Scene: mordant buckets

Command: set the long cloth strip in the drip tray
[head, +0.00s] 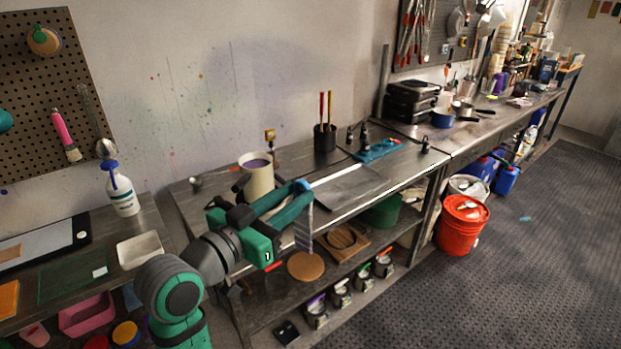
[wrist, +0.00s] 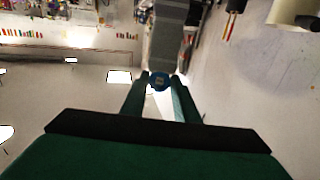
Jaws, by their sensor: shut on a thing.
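My gripper (head: 302,188) is shut on the long cloth strip (head: 303,229), a narrow blue-grey piece that hangs straight down in front of the bench's front edge. A flat dark grey tray-like panel (head: 352,187) lies on the middle bench, right of my gripper. A shallow white tray (head: 140,250) lies on the left bench. I cannot tell which of these is the drip tray. Both look empty.
A cream pot with purple contents (head: 257,177) stands just behind my gripper. A black cup with brushes (head: 325,137) and a teal tray (head: 380,151) stand farther back. An orange-red bucket (head: 460,226) stands on the floor.

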